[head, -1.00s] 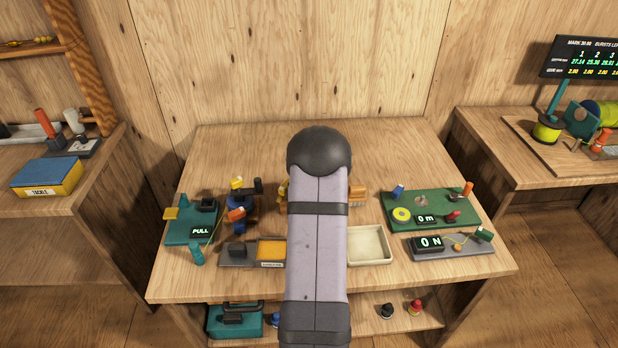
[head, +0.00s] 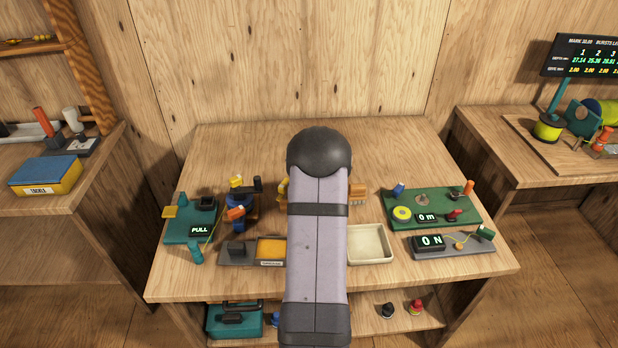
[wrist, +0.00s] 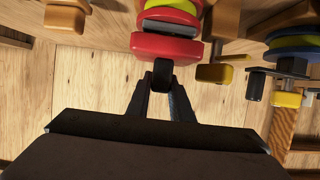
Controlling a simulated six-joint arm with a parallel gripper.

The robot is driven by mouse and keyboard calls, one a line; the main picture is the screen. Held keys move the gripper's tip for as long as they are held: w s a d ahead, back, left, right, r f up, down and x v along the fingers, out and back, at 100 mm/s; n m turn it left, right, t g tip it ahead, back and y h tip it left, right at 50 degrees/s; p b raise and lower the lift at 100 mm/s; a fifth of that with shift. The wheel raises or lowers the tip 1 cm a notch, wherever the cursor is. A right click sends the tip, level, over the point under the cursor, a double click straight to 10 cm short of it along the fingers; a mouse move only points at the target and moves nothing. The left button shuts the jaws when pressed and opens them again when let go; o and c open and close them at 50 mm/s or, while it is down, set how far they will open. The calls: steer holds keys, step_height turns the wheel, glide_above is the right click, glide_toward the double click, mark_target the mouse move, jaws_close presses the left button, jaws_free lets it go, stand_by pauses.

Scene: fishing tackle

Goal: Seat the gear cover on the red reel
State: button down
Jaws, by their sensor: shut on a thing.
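The red reel (wrist: 172,17) shows at the top of the wrist view, with a green and yellow spool behind its red face. A red rounded plate, which looks like the gear cover (wrist: 166,47), is right in front of that face. A short black knob stands out from it towards me. My gripper (wrist: 161,82) is shut on this knob, with both dark fingertips at its sides. I cannot tell whether the cover touches the reel or is fully seated. In the head view my own arm hides the gripper, the cover and the red reel.
A blue reel (head: 237,205) stands left of my arm, and a blue-and-yellow reel (wrist: 296,50) shows right in the wrist view. A cream tray (head: 388,258) and green board (head: 455,204) lie at the right.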

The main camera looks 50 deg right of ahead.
steer(key=shift+f+b, duration=0.8)
steer(key=shift+f, duration=0.15)
steer(key=c, duration=1.5)
jaws_free()
steer(key=shift+s+a+r, duration=0.1)
steer(key=shift+b+v, duration=0.9)
steer(key=shift+v, duration=2.6)
